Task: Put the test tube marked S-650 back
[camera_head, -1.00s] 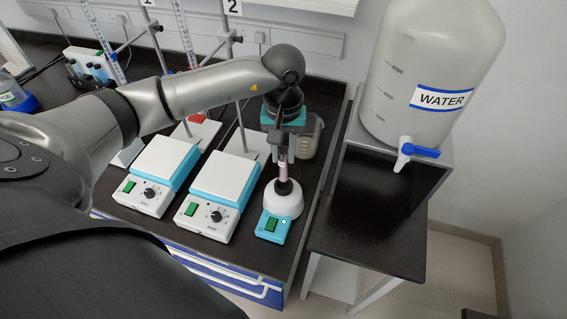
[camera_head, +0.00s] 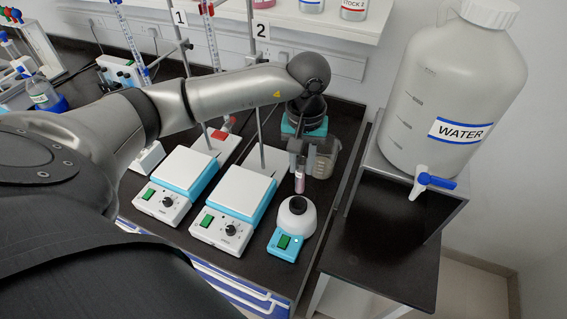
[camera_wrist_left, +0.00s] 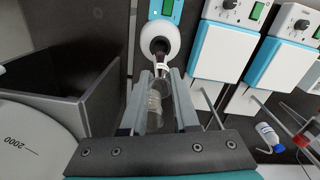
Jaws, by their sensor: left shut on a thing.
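My left gripper (camera_head: 299,165) is shut on a test tube (camera_head: 299,183) with pinkish contents, held roughly upright. The tube also shows between the fingers in the left wrist view (camera_wrist_left: 157,100). A white band shows near its lower end there, but no marking is readable. The tube's lower end is just above the dark cup of a white and teal vortex mixer (camera_head: 296,220), which also shows in the wrist view (camera_wrist_left: 160,38). My right gripper is not in view.
Two hotplates (camera_head: 235,208) (camera_head: 177,183) stand left of the mixer. A beaker (camera_head: 326,158) is behind the gripper. The big water container (camera_head: 452,95) stands on a raised stand at the right.

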